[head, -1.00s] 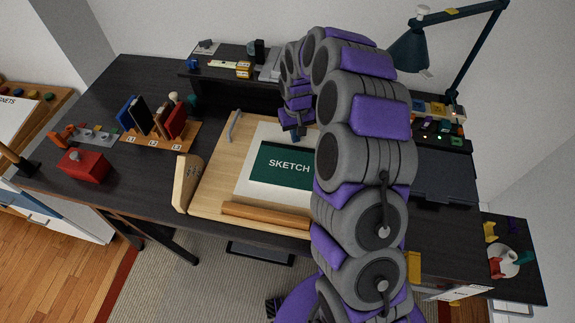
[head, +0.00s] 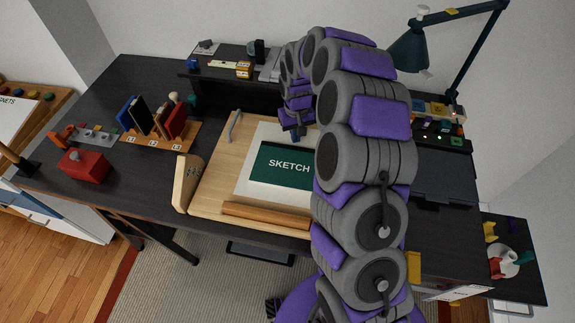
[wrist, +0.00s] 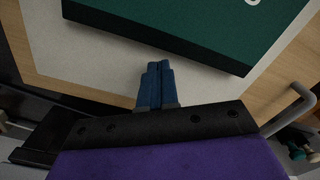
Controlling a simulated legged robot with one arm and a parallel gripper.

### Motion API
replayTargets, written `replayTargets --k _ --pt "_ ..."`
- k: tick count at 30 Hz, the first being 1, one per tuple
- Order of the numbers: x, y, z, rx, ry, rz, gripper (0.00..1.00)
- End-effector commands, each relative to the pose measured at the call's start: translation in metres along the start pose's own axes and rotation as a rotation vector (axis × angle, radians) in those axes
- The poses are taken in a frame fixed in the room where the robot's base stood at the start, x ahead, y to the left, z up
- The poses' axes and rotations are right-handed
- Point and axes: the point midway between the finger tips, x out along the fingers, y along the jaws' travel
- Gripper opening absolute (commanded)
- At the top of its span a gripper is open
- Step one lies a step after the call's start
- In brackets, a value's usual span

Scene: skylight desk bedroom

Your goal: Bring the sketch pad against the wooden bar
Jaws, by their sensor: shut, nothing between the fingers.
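The sketch pad (head: 283,166) is a dark green block marked SKETCH. It lies on a white sheet (head: 243,180) on the light wooden drawing board (head: 211,188). The wooden bar (head: 266,216) runs along the board's front edge, with a strip of sheet and board between it and the pad. My gripper (head: 298,137) is low over the board just behind the pad's far edge. In the wrist view my gripper's blue fingers (wrist: 157,80) are together and empty, and the pad (wrist: 190,25) is just beyond their tips. I cannot tell whether they touch it.
A curved wooden piece (head: 187,183) stands at the board's left side, and a metal handle (head: 234,126) at its back left. A book rack (head: 160,134) and red box (head: 84,165) are farther left. A blue lamp (head: 408,50) stands at the right. My arm hides the board's right side.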

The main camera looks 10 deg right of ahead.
Motion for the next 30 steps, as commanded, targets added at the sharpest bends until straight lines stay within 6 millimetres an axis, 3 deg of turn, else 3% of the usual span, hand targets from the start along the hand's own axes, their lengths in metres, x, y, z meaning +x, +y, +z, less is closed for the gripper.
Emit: replayTargets --k 30 --pt "0.0081 0.0001 0.0001 0.000 0.000 0.000 0.00"
